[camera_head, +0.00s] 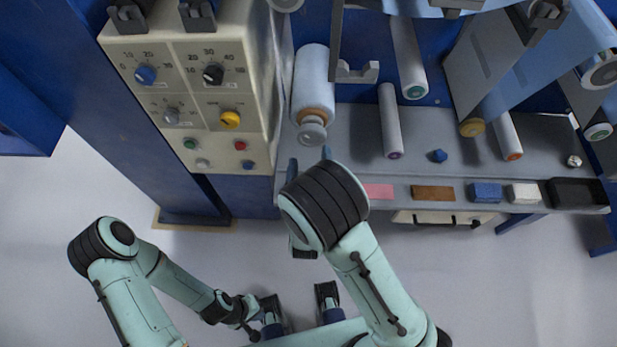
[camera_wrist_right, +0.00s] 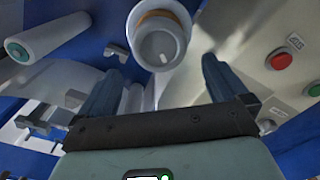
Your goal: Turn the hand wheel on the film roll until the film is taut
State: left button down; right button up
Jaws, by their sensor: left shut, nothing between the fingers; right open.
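The film roll (camera_head: 312,78) is a pale cylinder beside the control panel, with an orange-brown ring near its front end. Its grey hand wheel (camera_head: 312,132) faces front. In the right wrist view the wheel (camera_wrist_right: 158,48) lies ahead, roughly centred between the finger directions. My right gripper (camera_head: 309,160) is open and empty, just in front of the wheel; its fingers also show in the wrist view (camera_wrist_right: 160,67). I see no contact with the wheel. My left gripper (camera_head: 248,320) is low at the bottom, shut and empty, far from the roll; its fingers are hard to make out.
The control panel (camera_head: 190,85) with knobs and buttons stands close left of the roll. More rollers (camera_head: 391,120) and a bluish film sheet (camera_head: 565,45) are to the right. The front ledge (camera_head: 455,180) holds several coloured blocks and a black tray (camera_head: 577,193). The floor in front is clear.

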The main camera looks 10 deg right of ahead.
pick_arm(q)
jog(key=shift+f, duration=0.35)
pick_arm(e)
jog(key=v, duration=0.5)
jog(key=shift+s, duration=0.3)
jog(key=shift+f, duration=0.1)
jog(key=s+d+f+m+g+y+p, duration=0.1)
jog(key=s+d+f+m+g, duration=0.2)
jog(key=f, duration=0.5)
jog(key=s+d+f+g+y+p, duration=0.1)
jog(key=d+f+g+y+p, duration=0.1)
jog(key=f+g, duration=0.55)
pick_arm(q)
notch_tip(320, 180, up, 7)
jog(key=w+p, duration=0.2)
jog(key=p, duration=0.1)
jog(key=shift+w+r, duration=0.15)
jog(key=shift+w, duration=0.15)
pick_arm(e)
jog(key=s+a+f+m+g+y, duration=0.1)
jog(key=s+f+m+g+y, duration=0.1)
jog(key=s, duration=0.6)
jog(key=s+a+f+m+g+y, duration=0.1)
jog(key=s+f+m+g+y, duration=0.2)
jog(key=s+f+g, duration=0.3)
jog(key=s, duration=0.3)
jog(key=shift+s+y, duration=0.2)
jog(key=shift+y, duration=0.2)
jog(key=shift+d, duration=0.15)
